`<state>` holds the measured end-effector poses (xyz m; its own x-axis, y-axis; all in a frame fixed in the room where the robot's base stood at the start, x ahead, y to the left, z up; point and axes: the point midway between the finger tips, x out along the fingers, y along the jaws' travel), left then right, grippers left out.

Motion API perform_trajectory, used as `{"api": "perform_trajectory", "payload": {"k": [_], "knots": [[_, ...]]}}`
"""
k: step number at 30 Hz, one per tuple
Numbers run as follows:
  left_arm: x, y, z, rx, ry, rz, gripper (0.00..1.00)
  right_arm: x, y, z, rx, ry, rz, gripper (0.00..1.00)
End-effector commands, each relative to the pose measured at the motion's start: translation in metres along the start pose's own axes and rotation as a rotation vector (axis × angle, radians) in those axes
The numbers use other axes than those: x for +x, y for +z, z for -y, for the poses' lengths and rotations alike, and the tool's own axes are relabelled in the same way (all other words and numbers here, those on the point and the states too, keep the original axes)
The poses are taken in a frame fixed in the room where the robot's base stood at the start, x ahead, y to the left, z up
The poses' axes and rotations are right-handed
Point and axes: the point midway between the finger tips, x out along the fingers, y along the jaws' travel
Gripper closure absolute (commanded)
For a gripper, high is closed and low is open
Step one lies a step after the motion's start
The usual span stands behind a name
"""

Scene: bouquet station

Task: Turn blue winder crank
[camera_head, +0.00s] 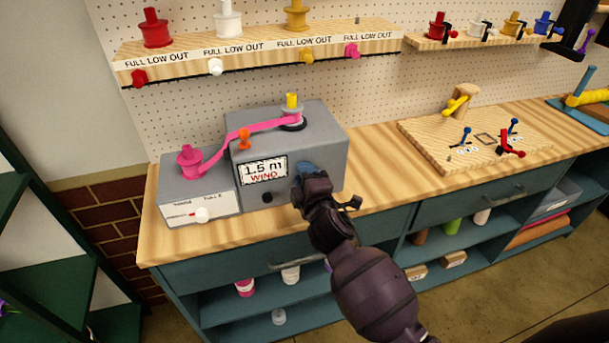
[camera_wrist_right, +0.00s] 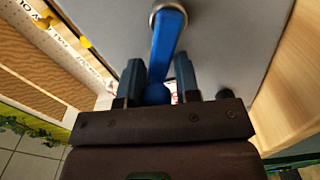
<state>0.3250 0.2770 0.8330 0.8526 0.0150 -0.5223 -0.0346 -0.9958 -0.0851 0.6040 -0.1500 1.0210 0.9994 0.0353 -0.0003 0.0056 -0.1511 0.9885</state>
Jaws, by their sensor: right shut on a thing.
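The grey winder box (camera_head: 310,135) stands on the wooden bench, with a display (camera_head: 263,172) reading "1.5 m WIND". A pink ribbon (camera_head: 240,132) runs from a pink spool (camera_head: 189,158) on the lower box at left to the yellow-topped spindle (camera_head: 291,106) on the winder. The blue crank (camera_wrist_right: 168,45) shows in the right wrist view, its arm running from a round pivot down to a knob between the fingers. My right gripper (camera_wrist_right: 158,85) is shut on the crank's knob at the winder's front; it hides most of the crank in the head view (camera_head: 308,170). My left gripper is not in view.
A shelf (camera_head: 250,55) of colored spools labelled "FULL LOW OUT" is on the pegboard above. A wooden board (camera_head: 440,145) with small blue and red handles lies to the right. Bare bench top (camera_head: 375,165) lies between the winder and the board.

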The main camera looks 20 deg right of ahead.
Motion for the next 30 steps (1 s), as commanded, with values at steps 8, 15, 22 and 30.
{"api": "perform_trajectory", "payload": {"k": [8,15,22,30], "knots": [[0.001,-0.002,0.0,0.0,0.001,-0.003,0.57,0.001,0.001,-0.005,-0.006,0.01,0.002,0.5],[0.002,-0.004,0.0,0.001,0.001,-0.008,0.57,0.001,0.001,-0.002,-0.004,0.004,0.001,0.5],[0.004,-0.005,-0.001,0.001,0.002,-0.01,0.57,-0.014,0.001,0.0,-0.003,0.001,0.002,0.5],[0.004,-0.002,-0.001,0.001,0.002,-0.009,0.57,-0.061,0.002,0.0,-0.003,0.002,0.002,0.5]]}}
